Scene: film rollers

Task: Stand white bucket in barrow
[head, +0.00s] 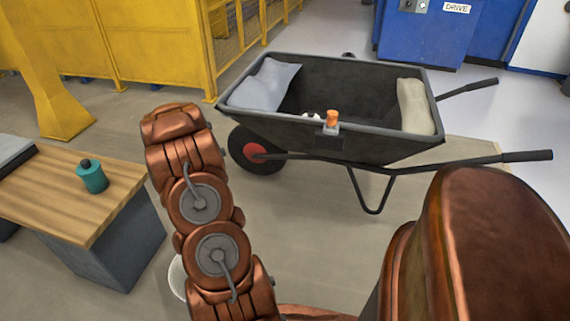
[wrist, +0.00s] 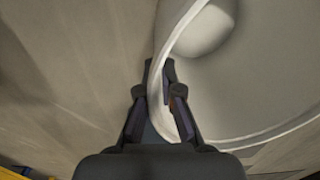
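The white bucket (head: 176,277) is mostly hidden behind my arm in the head view; only a sliver of its left side shows, low beside the workbench. In the wrist view the bucket (wrist: 270,75) fills the right side, with its open mouth and curved rim in sight. My gripper (wrist: 159,68) straddles the rim, one finger outside and one inside, and looks closed on the wall. The head view does not show the fingers. The black barrow (head: 370,95) stands upright at the upper middle, its red-hubbed wheel to the left and handles to the right.
The barrow holds a grey sack (head: 264,84) at its left end and a beige sack (head: 415,106) at its right. An orange-capped item (head: 332,119) is at its near rim. A wooden workbench (head: 75,200) with a teal bottle (head: 92,177) stands left. The barrow's middle looks largely clear.

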